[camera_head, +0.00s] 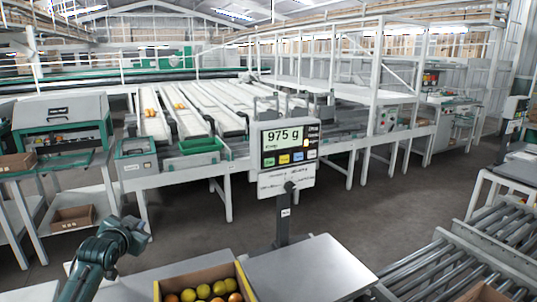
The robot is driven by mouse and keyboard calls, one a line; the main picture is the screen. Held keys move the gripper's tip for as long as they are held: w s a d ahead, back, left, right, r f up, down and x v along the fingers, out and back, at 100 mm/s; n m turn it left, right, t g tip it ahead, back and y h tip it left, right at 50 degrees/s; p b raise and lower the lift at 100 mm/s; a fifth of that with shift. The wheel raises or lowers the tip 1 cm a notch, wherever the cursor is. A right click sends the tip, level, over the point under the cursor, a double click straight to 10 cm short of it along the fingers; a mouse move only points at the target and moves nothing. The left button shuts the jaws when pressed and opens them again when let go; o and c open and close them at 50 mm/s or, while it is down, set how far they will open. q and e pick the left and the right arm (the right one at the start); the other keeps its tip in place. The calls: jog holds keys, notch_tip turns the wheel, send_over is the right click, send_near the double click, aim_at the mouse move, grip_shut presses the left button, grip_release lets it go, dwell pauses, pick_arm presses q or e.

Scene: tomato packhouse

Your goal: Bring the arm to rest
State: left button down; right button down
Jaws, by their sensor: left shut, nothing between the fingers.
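My left arm, dark teal, rises from the bottom left edge. Its gripper (143,234) is at the upper end of the arm, shut and empty, raised left of the carton and apart from it. The fingertips are small and hard to make out. My right gripper is not in view.
An open carton (246,282) with several yellow-green and orange-red tomatoes stands at the bottom centre. Right of it are a bare metal top (312,272) and a post-mounted scale display (287,146) reading 975 g. A roller conveyor (450,262) lies at right. Sorting lanes (190,118) stand behind.

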pick_arm(q)
notch_tip(320, 180, up, 4)
jog(key=n+t+y, duration=0.1)
jog(key=n+t, duration=0.1)
jog(key=s+d+f+m+g+h, duration=0.1)
jog(key=s+d+f+h, duration=0.1)
jog(key=s+d+f, duration=0.65)
jog(key=s+d+f+g+h, duration=0.2)
jog(key=s+d+f, duration=0.2)
jog(key=s+f, duration=0.8)
jog(key=s+d+f+g, duration=0.1)
jog(key=s+d, duration=0.3)
jog(key=s, duration=0.5)
jog(key=s+d+f+n+g+h, duration=0.1)
jog(key=s+d+f, duration=0.3)
jog(key=s, duration=0.5)
jog(key=shift+g, duration=0.3)
jog(key=shift+s, duration=0.1)
